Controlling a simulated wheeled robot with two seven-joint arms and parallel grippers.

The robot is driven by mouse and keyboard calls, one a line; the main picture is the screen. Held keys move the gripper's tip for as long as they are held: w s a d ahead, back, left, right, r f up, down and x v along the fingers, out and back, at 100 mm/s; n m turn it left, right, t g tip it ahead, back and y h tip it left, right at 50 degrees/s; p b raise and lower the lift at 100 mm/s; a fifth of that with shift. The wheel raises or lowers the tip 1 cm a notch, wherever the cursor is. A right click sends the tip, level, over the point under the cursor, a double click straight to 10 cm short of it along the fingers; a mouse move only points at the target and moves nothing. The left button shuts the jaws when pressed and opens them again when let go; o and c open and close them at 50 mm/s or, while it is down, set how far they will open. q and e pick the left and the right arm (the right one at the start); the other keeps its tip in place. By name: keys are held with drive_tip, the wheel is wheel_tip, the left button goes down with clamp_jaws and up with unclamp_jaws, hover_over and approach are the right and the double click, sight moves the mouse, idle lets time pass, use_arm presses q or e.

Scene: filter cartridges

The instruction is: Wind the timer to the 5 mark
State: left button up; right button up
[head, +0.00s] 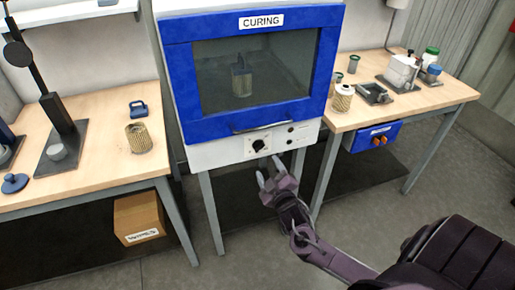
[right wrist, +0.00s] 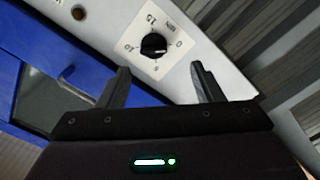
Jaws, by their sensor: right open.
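The timer is a black round knob (head: 258,145) on a white dial plate, low on the front panel of the curing oven (head: 178,95). In the right wrist view the knob (right wrist: 154,46) sits just beyond and between my fingertips, with marks around it; 15, 10 and 0 can be made out, rotated in the picture. A pale line shows on the knob, but its exact reading is unclear. My right gripper (head: 268,172) is open and empty, below and in front of the knob; its two fingers also show in the right wrist view (right wrist: 160,80). My left gripper is not in view.
The oven door with its handle (head: 262,128) is closed, and a filter cartridge (head: 242,80) shows through its window. A left bench (head: 95,180) and a right bench (head: 440,97) flank the oven. A cardboard box (head: 138,215) is under the left bench.

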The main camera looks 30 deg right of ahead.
sight(261, 149)
drive_tip(key=x, duration=0.4)
drive_tip(key=r+x, duration=0.1)
drive_tip(key=x, duration=0.1)
drive_tip(key=shift+w+d, duration=0.2)
drive_tip(key=shift+d, duration=0.05)
drive_tip(key=shift+w, duration=0.35)
drive_tip(key=shift+w+d, duration=0.1)
drive_tip(key=shift+w, duration=0.1)
drive_tip(key=c, duration=1)
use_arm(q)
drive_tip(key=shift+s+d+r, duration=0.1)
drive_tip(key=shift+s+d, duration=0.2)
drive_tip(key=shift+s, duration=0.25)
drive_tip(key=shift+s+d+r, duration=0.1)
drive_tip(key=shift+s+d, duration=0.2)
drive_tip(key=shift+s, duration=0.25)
